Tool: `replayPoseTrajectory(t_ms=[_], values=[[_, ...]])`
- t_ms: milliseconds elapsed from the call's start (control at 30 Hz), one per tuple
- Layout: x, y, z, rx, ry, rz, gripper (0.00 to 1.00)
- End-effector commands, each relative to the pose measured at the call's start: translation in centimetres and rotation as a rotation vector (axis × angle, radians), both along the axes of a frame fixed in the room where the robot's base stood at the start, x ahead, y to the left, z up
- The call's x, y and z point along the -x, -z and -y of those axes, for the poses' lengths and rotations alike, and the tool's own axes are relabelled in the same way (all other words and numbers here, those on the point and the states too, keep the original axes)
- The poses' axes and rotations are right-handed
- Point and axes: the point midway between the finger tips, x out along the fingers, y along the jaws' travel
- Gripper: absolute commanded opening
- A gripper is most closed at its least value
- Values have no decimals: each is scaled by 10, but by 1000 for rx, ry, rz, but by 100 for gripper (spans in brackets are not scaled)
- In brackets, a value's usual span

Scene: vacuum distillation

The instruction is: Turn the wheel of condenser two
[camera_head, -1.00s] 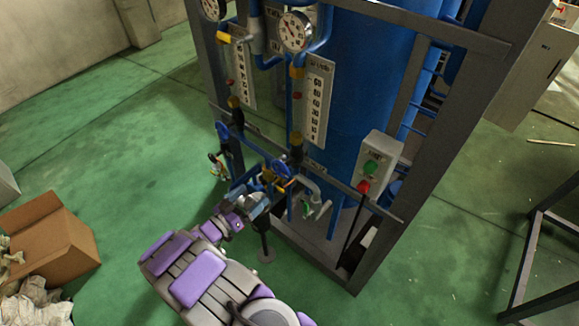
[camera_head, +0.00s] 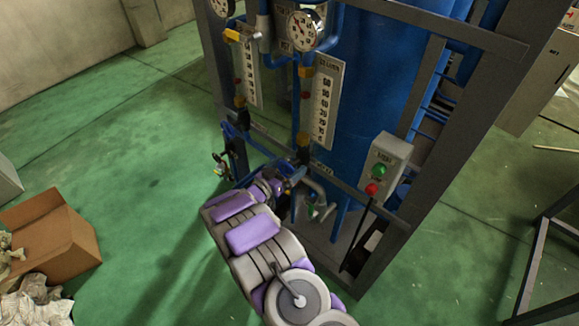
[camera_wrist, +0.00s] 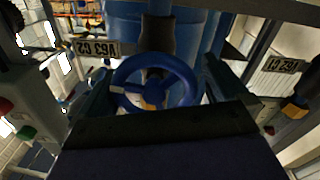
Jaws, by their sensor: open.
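A blue handwheel (camera_wrist: 155,82) with spokes fills the middle of the wrist view. My gripper (camera_wrist: 160,92) is open, with one dark finger on each side of the wheel. I cannot tell if either finger touches the rim. The near part of the wheel is hidden behind the dark gripper body. In the head view my gripper (camera_head: 288,178) is at the front of the blue rig, and my arm hides most of the wheel there. Another blue valve wheel (camera_head: 232,131) is to its left.
A metal frame (camera_head: 428,165) surrounds the blue column (camera_head: 365,110). A control box (camera_head: 386,160) with green and red buttons is right of my gripper. Gauges and scales hang above. A cardboard box (camera_head: 50,240) lies on the open green floor at left.

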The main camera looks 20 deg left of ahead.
Motion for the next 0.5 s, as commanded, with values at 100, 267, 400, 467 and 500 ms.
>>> replayPoseTrajectory(t_ms=[100, 267, 400, 467, 500], values=[[-7, -1, 5, -1, 1, 1, 100], [-9, -2, 8, -3, 0, 0, 100], [-8, -2, 7, -2, 0, 0, 100], [-8, -2, 7, -2, 0, 1, 95], [-8, -2, 6, -1, 0, 0, 91]])
